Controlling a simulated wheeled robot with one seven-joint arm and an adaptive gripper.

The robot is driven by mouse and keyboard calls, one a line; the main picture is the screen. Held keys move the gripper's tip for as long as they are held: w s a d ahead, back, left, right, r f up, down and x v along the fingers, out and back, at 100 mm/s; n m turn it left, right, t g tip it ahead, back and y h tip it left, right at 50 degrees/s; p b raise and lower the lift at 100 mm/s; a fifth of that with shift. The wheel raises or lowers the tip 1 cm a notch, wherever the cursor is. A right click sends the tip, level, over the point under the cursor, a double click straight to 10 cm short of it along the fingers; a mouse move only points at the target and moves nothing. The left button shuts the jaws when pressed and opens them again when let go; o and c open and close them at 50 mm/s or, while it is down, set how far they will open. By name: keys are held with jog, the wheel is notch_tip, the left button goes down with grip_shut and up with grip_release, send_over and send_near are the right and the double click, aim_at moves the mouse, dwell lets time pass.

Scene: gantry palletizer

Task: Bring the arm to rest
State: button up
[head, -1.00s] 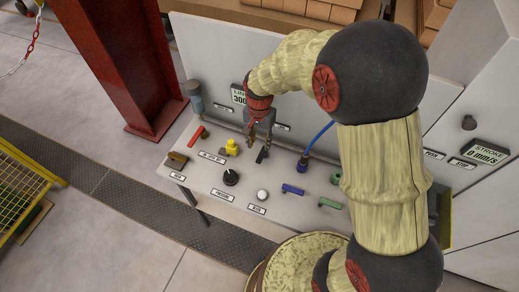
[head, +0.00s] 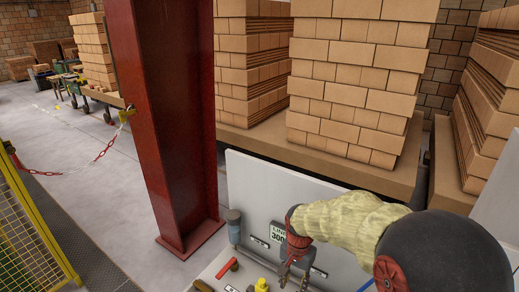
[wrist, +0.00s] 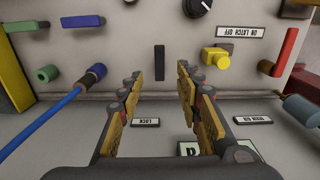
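My gripper (wrist: 157,105) is open and empty in the wrist view, its two fingers well apart. It is above the control panel (wrist: 60,125), with a black upright lever (wrist: 159,62) on the panel showing between and beyond the fingertips. In the head view my gripper (head: 294,281) shows low in the picture, over the same panel (head: 245,190). My arm reaches in from the right. The lower part of the panel is cut off in the head view.
The wrist view shows a yellow knob (wrist: 215,58), a red handle (wrist: 285,52), a blue plug (wrist: 92,75) with its cable and a green knob (wrist: 47,73). A red steel column (head: 172,120), a yellow mesh fence (head: 35,225) and stacked bricks (head: 362,75) surround the panel.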

jog(key=s+d+r+n+t+b, duration=0.2)
jog(key=s+r+b, duration=0.1)
jog(key=s, duration=0.4)
jog(key=s+d+r+n+t+b, duration=0.1)
jog(key=s+d+r+n+b, duration=0.1)
jog(key=s+b, duration=0.3)
jog(key=s+d+r+n+t+b, duration=0.2)
jog(key=s+r+b, duration=0.2)
jog(key=s, duration=0.5)
jog(key=shift+r+n+t, duration=0.3)
jog(key=shift+n, duration=0.1)
jog(key=shift+d, duration=0.15)
jog(key=shift+c, duration=0.6)
